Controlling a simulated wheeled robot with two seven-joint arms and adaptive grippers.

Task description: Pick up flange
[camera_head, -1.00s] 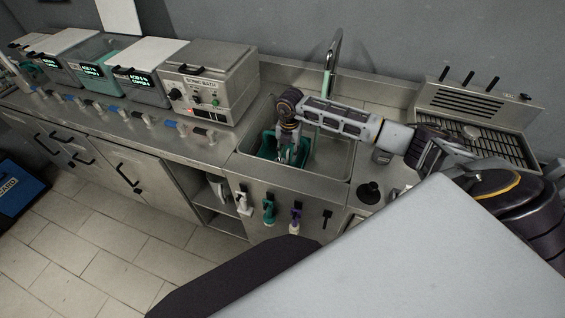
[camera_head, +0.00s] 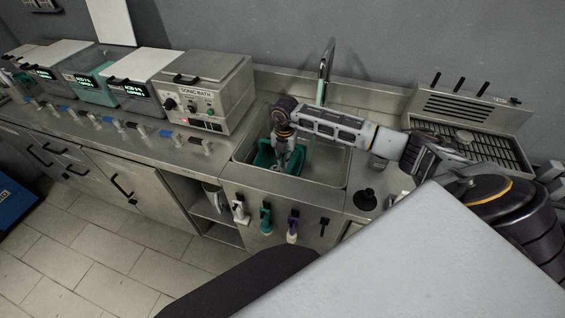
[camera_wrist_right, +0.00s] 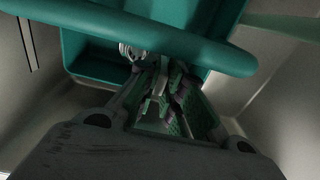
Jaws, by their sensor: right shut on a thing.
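My right gripper (camera_head: 281,160) reaches down into the sink, at the teal basket. It also shows in the right wrist view (camera_wrist_right: 165,88), its fingers closed in on something small that they largely hide. A shiny metal ring-like part, likely the flange (camera_wrist_right: 128,51), shows at the left fingertip, above the basket's inside. I cannot tell from the picture how the fingers sit on it. The teal basket (camera_wrist_right: 205,42) has a thick rounded rim and stands in the sink; it also shows in the head view (camera_head: 263,157). My left gripper is not in view.
The steel sink (camera_head: 330,172) has a tall tap (camera_head: 326,70) behind it. A sonic bath (camera_head: 206,90) and several lidded baths stand left along the counter. Spray bottles (camera_head: 265,216) hang on the sink front. A grilled unit (camera_head: 465,115) is at right.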

